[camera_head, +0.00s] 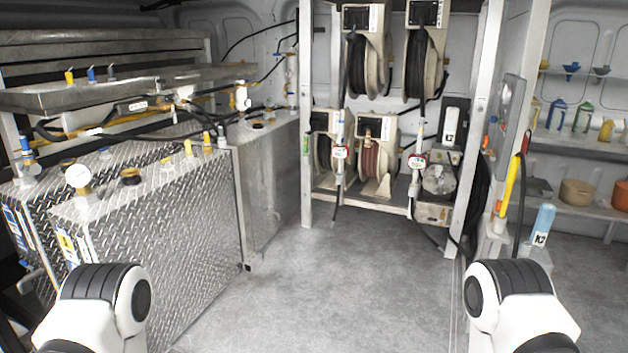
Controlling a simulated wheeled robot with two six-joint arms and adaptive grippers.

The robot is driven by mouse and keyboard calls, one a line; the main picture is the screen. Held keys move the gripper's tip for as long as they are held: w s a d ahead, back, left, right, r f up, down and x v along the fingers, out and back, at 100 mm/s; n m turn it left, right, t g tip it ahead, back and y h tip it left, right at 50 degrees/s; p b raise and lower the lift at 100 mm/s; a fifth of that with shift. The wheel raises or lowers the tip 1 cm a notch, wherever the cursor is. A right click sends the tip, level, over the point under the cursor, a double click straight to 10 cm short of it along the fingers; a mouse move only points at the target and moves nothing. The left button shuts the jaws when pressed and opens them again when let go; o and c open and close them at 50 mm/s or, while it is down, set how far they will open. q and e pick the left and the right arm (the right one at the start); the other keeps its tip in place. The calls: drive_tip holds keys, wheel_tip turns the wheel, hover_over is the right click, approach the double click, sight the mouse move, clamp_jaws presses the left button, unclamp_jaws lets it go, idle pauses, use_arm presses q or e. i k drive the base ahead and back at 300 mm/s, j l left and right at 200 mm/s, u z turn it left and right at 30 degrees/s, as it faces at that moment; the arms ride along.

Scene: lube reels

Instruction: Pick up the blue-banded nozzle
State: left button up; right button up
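Two hose-end nozzles hang in front of the reel rack. A small blue-topped fitting (91,74) stands on the metal tray at the left, between a yellow one (69,76) and a grey one (112,72). I cannot tell whether it is a nozzle. Only rounded white-and-black links of my two arms show at the bottom left and right. Both grippers are outside the view.
Diamond-plate tanks (170,235) fill the left side. The rack holds several hose reels, one with red-brown hose (378,160). Black hoses hang down to the floor. A blue N2 bottle (541,226) stands at the right near shelves. The middle floor (320,285) is clear.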

sight(339, 154)
drive_tip(key=i, duration=3.75)
